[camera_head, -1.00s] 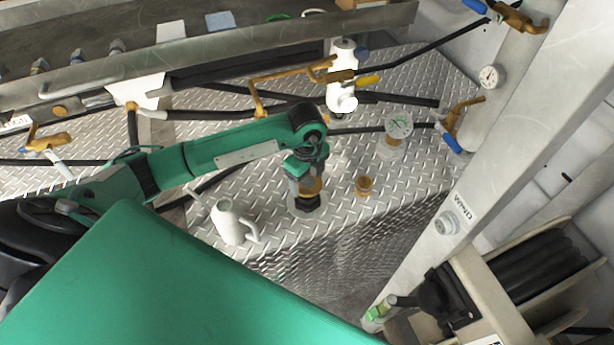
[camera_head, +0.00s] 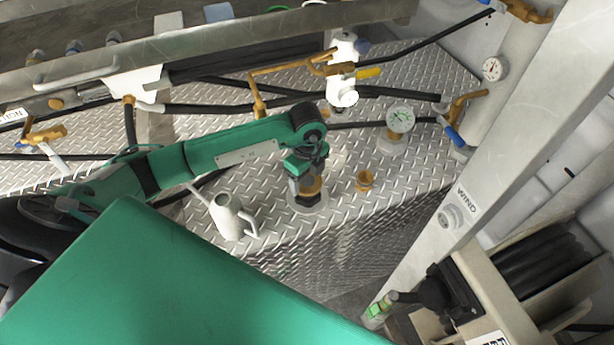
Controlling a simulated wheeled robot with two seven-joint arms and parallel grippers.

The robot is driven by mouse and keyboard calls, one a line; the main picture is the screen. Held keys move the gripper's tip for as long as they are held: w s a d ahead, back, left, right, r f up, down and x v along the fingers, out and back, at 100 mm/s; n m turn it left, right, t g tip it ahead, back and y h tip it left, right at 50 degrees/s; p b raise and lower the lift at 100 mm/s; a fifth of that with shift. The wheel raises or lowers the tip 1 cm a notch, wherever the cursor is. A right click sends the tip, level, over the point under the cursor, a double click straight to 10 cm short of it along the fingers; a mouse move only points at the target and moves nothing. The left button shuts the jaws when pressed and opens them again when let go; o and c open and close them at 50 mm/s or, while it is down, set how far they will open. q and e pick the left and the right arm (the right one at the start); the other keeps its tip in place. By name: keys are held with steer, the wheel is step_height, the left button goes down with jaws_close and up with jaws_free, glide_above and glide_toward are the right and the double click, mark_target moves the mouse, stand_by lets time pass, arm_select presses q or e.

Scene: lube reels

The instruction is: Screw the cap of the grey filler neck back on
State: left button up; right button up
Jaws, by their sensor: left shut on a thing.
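My left gripper (camera_head: 309,192) points down over the diamond-plate deck and is shut on a brass-coloured cap (camera_head: 312,185). The cap is partly hidden by the fingers. Directly below it is a round grey base (camera_head: 309,206) on the deck, which looks like the grey filler neck. The fingers and cap cover most of the neck, so I cannot tell whether the cap touches it or sits straight. My right gripper is not in view.
A small brass fitting (camera_head: 364,180) stands right of the gripper. A white jug (camera_head: 231,217) stands to its left. A hose reel (camera_head: 545,270) is at lower right.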

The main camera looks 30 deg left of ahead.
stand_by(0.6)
arm_select(q)
steer(key=shift+f+b, duration=0.5)
steer(key=shift+f, duration=0.1)
stand_by(0.5)
steer(key=m+b, duration=0.1)
steer(key=m, duration=0.1)
steer(key=shift+f+m+b, duration=0.15)
steer(key=shift+m+b, duration=0.15)
steer(key=shift+b, duration=0.05)
steer(key=shift+m+b, duration=0.5)
steer(key=shift+m, duration=0.5)
steer(key=shift+r+m, duration=0.2)
steer(key=shift+m, duration=0.1)
